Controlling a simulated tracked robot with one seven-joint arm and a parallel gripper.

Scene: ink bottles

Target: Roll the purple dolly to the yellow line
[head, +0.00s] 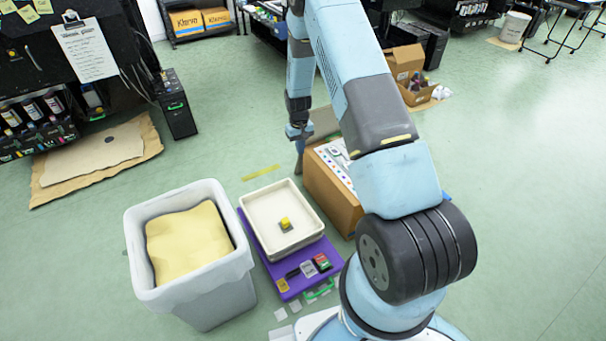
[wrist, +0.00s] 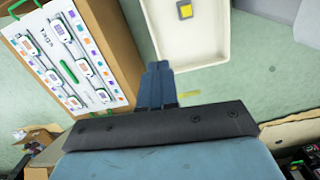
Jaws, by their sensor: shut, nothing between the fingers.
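The purple dolly (head: 254,236) stands on the green floor in the head view, with a white tray (head: 253,204) on top. Small coloured items lie on its near part, beside a green handle (head: 318,293). The yellow line (head: 261,173) is a short strip on the floor just beyond the dolly, with a gap between. It also shows in the wrist view (wrist: 188,94), partly hidden by my gripper. My gripper (head: 299,170) points down to the right of the line, past the tray's far end. In the wrist view its fingers (wrist: 157,72) are together and empty.
A brown box (head: 325,195) with a sheet of bottles on top stands close right of the dolly. A grey bin (head: 218,292) stands close on its left. Cardboard (head: 100,160) lies at the far left. The floor beyond the line is clear.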

